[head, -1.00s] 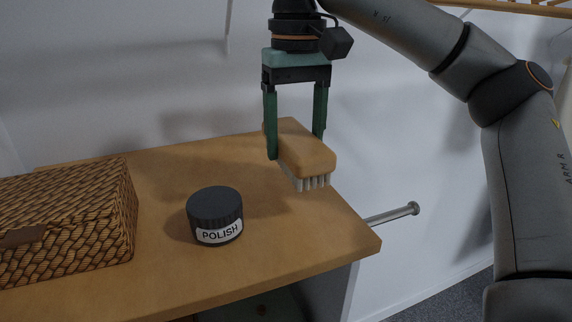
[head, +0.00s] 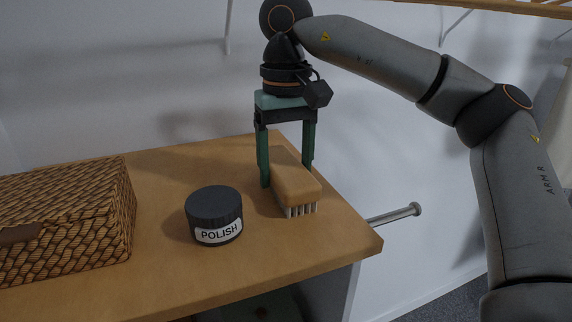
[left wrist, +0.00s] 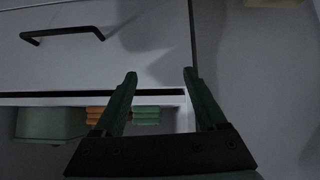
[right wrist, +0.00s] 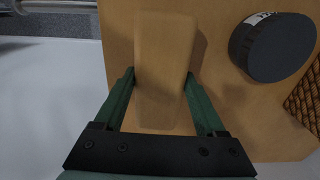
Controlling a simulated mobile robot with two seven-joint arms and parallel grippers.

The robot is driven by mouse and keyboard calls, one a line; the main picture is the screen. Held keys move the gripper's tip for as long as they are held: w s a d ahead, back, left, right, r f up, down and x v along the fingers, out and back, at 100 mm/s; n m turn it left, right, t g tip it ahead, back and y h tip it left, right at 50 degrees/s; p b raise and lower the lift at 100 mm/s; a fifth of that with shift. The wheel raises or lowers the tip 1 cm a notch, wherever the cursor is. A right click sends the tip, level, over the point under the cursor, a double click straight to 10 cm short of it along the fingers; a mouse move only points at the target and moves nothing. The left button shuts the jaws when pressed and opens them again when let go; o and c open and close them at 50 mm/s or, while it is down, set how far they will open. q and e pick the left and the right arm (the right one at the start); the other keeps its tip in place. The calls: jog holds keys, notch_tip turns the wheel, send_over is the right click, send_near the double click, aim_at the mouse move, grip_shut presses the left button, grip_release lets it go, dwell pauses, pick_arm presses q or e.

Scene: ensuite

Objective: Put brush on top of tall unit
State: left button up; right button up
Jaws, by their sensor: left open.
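The brush (head: 297,185), with a wooden back and pale bristles, is level at the right part of the wooden top of the tall unit (head: 160,270). My right gripper (head: 287,175) points down with its fingers against the brush's two sides, shut on it. The bristles are at or very near the top; I cannot tell if they bear on it. In the right wrist view, the brush's back (right wrist: 162,70) lies between the fingers. My left gripper (left wrist: 160,78) is open and empty in front of a pale drawer front, and is outside the head view.
A dark polish jar (head: 214,215) stands left of the brush, with a gap between. A woven basket (head: 70,215) fills the left of the top. A metal rail (head: 393,214) sticks out at the right. The front strip of the top is clear.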

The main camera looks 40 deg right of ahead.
aim_at(286, 164)
jog(key=o, duration=0.4)
jog(key=shift+r+p, duration=0.6)
jog(key=shift+r, duration=5.55)
